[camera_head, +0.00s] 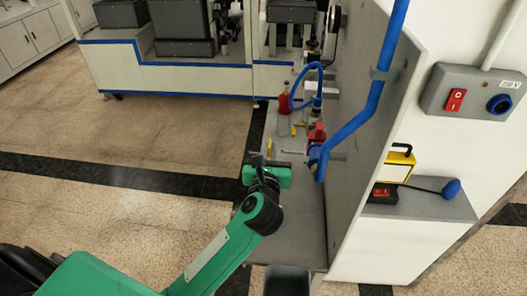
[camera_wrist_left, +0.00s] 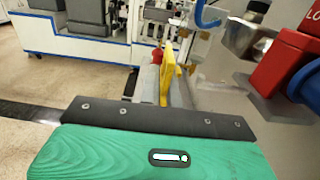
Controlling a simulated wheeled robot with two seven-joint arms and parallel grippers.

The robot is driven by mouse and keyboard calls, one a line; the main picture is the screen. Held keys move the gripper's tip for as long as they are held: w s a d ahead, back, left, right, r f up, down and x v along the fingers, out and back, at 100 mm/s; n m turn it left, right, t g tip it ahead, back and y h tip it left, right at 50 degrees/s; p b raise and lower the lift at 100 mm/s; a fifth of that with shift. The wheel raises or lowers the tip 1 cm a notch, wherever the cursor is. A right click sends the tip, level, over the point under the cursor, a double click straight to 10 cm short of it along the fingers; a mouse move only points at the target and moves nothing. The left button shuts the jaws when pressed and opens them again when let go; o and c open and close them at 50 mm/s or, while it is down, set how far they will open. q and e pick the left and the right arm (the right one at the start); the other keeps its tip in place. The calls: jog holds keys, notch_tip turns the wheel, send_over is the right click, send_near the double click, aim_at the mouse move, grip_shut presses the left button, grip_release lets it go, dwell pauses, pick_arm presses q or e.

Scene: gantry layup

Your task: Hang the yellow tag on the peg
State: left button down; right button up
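My left gripper (camera_head: 268,165) is over the grey shelf, pointing away from me. A thin yellow tag (camera_head: 269,148) stands nearly edge-on at its tip, and I take the gripper to be shut on it; the fingers themselves are mostly hidden.
A red lockout box (camera_head: 316,132) with blue parts is close on the right, by the grey upright panel (camera_head: 345,150). A red bottle (camera_head: 284,103) and another small yellow item (camera_head: 293,131) are farther back on the shelf. A blue pipe (camera_head: 370,105) runs down the panel. Open floor lies left.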

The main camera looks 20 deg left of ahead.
pick_arm(q)
jog(key=shift+w+d+f+b, duration=0.2)
jog(key=shift+w+d+b, duration=0.1)
jog(key=shift+d, duration=0.5)
jog(key=shift+w+d+f+b, duration=0.15)
jog(key=shift+d+b, duration=0.1)
jog(key=shift+d, duration=0.5)
jog(key=shift+w+d+f+b, duration=0.2)
jog(key=shift+w+d+b, duration=0.1)
jog(key=shift+d, duration=0.5)
jog(key=c, duration=1.6)
grip_release()
jog(key=shift+o, duration=0.2)
jog(key=shift+s, duration=0.15)
